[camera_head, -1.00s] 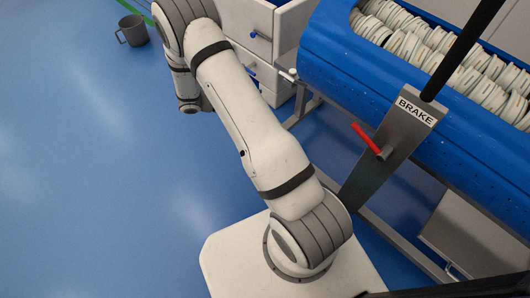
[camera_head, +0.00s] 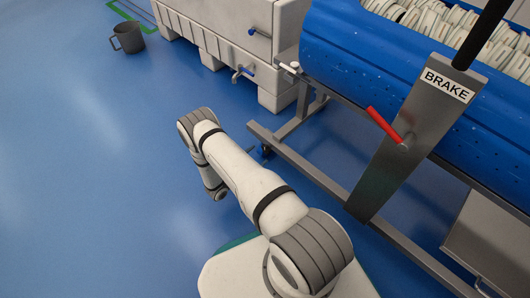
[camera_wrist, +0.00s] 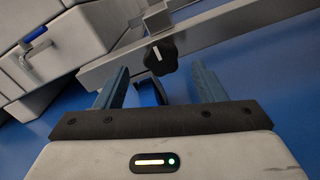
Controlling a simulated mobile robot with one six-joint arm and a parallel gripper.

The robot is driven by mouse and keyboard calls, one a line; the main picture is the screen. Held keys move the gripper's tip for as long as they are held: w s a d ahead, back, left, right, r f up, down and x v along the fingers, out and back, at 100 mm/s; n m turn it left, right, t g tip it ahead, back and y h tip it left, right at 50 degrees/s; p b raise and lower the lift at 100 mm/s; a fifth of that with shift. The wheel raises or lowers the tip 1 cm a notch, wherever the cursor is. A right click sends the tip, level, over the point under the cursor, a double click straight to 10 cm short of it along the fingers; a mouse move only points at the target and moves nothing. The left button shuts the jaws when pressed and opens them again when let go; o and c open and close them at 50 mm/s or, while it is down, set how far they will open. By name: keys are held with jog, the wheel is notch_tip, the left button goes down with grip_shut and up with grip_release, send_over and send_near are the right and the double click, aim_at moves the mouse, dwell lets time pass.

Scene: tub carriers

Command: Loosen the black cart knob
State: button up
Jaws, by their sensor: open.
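The black cart knob (camera_wrist: 161,56) shows in the wrist view, a lobed knob with a white mark on its face, on the grey frame bar. My gripper (camera_wrist: 160,82) is open, and its two blue-grey fingers stand to the left and right below the knob in the picture. The knob appears between and just beyond the fingertips. I cannot tell how much distance is left between them. In the head view my arm reaches low toward the cart frame, and the gripper and knob are not clearly visible there.
The blue tub (camera_head: 370,55) full of white parts stands on a grey frame (camera_head: 310,172). A BRAKE plate (camera_head: 400,150) carries a red lever (camera_head: 384,125). A pale cabinet (camera_head: 283,30) stands behind.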

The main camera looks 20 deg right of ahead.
aim_at(264, 150)
jog(key=shift+b+x, duration=0.6)
jog(key=shift+x, duration=1.75)
jog(key=c, duration=0.9)
jog(key=shift+d, duration=0.15)
jog(key=shift+c, duration=0.3)
jog(key=shift+a, duration=0.2)
